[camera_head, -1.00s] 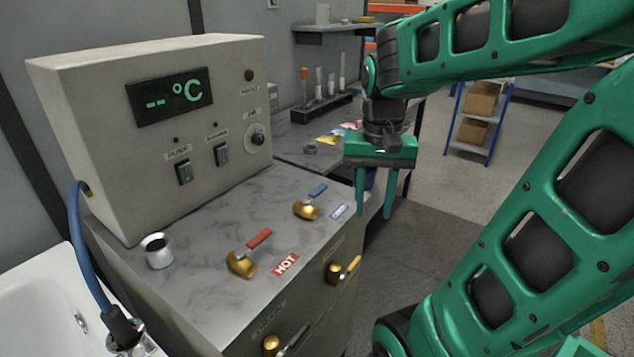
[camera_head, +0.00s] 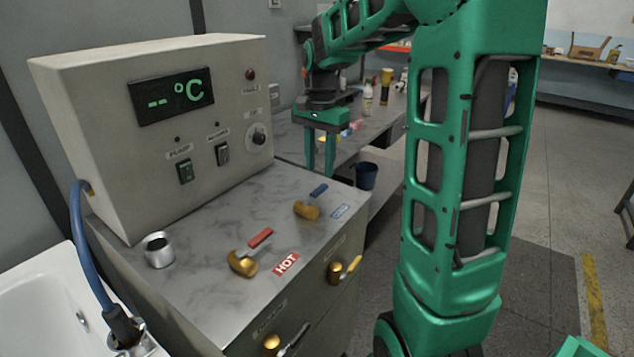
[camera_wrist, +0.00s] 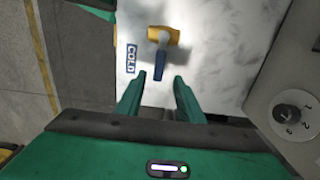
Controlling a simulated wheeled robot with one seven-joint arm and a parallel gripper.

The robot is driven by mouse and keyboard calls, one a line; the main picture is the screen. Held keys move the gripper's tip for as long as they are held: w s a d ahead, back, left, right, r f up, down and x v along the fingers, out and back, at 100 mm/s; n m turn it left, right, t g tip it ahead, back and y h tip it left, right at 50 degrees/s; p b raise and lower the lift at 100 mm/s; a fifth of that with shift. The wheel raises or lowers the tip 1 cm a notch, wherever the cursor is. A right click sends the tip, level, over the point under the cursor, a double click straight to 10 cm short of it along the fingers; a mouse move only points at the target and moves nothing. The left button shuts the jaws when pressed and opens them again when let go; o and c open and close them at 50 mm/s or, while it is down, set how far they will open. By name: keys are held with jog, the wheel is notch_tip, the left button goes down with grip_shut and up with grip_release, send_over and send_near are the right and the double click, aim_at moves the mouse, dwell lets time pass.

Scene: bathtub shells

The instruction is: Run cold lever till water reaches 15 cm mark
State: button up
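The cold lever (camera_head: 319,192) has a blue handle on a brass valve body (camera_head: 306,210) and stands on the grey counter beside a blue-edged label. In the wrist view the blue handle (camera_wrist: 159,88) points towards my gripper, and the label reads COLD (camera_wrist: 131,58). My gripper (camera_head: 320,174) points down, open and empty, just behind and above the handle. In the wrist view the handle shows between my fingertips (camera_wrist: 160,78); I cannot tell whether they touch it. The white bathtub (camera_head: 32,305) is at lower left, mostly out of frame. No water or 15 cm mark is visible.
The red hot lever (camera_head: 259,238) stands nearer on the same counter (camera_head: 205,265). A control box (camera_head: 100,110) with switches and a °C display rises behind. A chrome fitting (camera_head: 158,250) stands left, and a blue hose (camera_head: 82,235) runs to the tub.

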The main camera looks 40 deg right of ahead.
aim_at(319, 188)
jog(key=shift+f, duration=2.8)
grip_shut()
